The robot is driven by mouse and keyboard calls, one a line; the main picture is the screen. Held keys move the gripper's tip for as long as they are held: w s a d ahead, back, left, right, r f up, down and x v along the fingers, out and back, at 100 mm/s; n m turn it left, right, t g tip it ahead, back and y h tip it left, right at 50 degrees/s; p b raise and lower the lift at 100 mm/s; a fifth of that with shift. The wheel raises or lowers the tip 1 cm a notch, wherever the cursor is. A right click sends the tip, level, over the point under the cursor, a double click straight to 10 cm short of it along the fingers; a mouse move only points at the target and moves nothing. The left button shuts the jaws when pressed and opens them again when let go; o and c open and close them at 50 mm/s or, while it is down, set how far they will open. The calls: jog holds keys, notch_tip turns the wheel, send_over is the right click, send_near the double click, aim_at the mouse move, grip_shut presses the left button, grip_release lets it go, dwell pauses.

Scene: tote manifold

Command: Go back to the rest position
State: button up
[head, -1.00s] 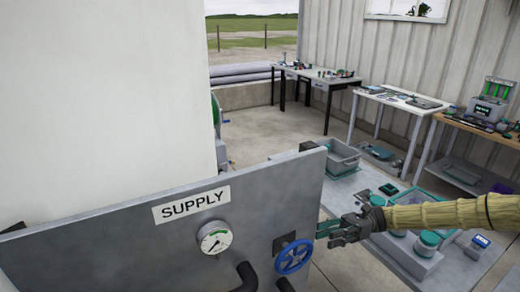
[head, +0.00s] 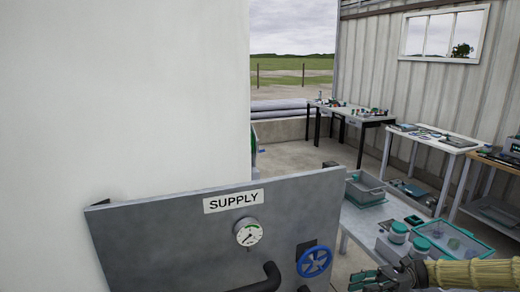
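My gripper (head: 388,278) shows at the bottom right of the head view, at the end of my straw-coloured arm. It is apart from the blue valve wheel (head: 314,261), to the right of it and a little lower. The fingers are small and dark at the lower edge of the picture, and I cannot tell whether they are open or shut. The wheel is on a grey panel (head: 160,240) with a SUPPLY label (head: 233,201) and a round gauge (head: 248,232).
Behind my gripper is a low table with a grey tote (head: 365,188), a teal-rimmed tray (head: 480,246) and teal-lidded jars (head: 398,233). Workbenches (head: 350,115) stand along the far wall. A white wall (head: 120,100) blocks the left. Bare floor shows between panel and benches.

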jog(key=s+a+f+n+h, duration=0.1)
jog(key=s+a+f+h, duration=0.15)
jog(key=a+f, duration=0.5)
jog(key=s+a+f+h, duration=0.2)
jog(key=s+a+f, duration=0.1)
jog(key=a+f, duration=0.45)
jog(key=s+a+f+n+h+b, duration=0.1)
jog(key=s+a+f+n+h, duration=0.25)
jog(key=s+f, duration=0.75)
jog(key=s+d+f+n+t+h+b, duration=0.1)
jog(key=s+d+f+n+t+h, duration=0.2)
jog(key=s+f+h, duration=0.5)
jog(key=s+d+f+n+t+h, duration=0.1)
jog(key=s+d+n, duration=0.2)
jog(key=d+n, duration=0.1)
jog(key=s+d+f+n+t+h+b, duration=0.1)
jog(key=s+d+n+t, duration=0.1)
jog(key=d+n, duration=0.2)
jog(key=shift+s+d+n+h, duration=0.35)
jog(key=shift+s+d+h, duration=0.05)
jog(key=shift+d, duration=0.75)
